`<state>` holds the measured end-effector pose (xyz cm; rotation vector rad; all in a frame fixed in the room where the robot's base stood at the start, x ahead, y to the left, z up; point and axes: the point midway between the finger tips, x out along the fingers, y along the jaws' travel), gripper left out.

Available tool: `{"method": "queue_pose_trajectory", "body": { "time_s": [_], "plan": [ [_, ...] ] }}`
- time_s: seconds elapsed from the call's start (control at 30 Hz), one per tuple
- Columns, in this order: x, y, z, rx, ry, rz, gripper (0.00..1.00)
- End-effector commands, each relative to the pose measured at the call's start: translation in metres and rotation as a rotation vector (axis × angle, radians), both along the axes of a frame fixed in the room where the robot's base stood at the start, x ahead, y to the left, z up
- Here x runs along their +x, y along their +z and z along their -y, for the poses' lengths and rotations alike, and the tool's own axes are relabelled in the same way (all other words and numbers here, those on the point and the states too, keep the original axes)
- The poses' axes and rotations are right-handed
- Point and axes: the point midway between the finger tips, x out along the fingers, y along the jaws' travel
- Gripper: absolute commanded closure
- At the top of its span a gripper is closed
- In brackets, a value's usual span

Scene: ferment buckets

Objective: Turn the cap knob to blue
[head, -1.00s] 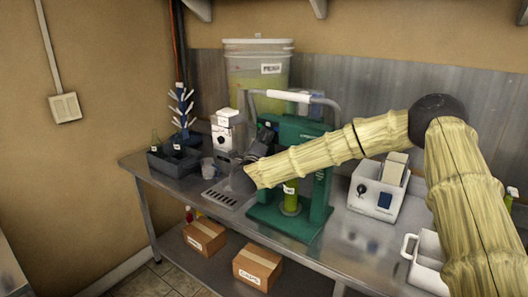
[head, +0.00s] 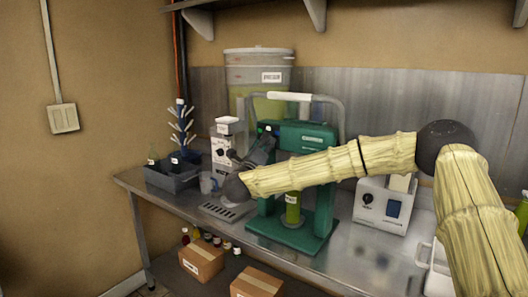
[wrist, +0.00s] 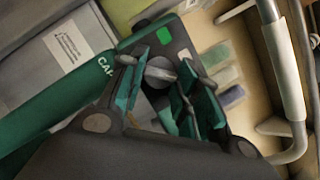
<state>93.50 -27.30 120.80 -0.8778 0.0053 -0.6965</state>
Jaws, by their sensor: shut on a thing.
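The green capping machine (head: 318,141) stands on the steel bench with a green bottle (head: 292,209) in it. In the wrist view its green body carries lettering starting "CA" (wrist: 104,65). The grey round cap knob (wrist: 160,72) sits on a dark panel with a bright green square (wrist: 164,36) above it. I see no blue mark on the panel; my fingers cover part of it. My gripper (wrist: 166,92) is shut on the knob, one finger on each side. In the head view my gripper (head: 262,148) is at the machine's upper left, and the knob is hidden.
A white device (head: 225,150) stands close left of my gripper, with a grey mug (head: 207,183) beside it. A large bucket (head: 256,68) is behind. A white box with a dial (head: 383,205) stands right.

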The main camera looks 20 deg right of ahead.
Motion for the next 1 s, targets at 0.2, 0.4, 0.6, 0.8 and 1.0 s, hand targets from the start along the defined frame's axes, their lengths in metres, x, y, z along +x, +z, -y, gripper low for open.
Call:
{"method": "queue_pose_trajectory", "body": {
  "time_s": [0.2, 0.4, 0.6, 0.8, 1.0],
  "plan": [
    [-0.0002, -0.0040, -0.0005, 0.008, 0.000, 0.006, 0.92],
    [-0.0003, -0.0036, -0.0006, 0.010, 0.001, 0.007, 0.92],
    [-0.0002, -0.0036, -0.0004, 0.009, 0.000, 0.007, 0.62],
    [-0.0001, -0.0022, -0.0004, 0.009, 0.000, 0.009, 0.46],
    [-0.0003, -0.0012, -0.0004, 0.009, 0.000, 0.010, 0.46]
  ]
}}
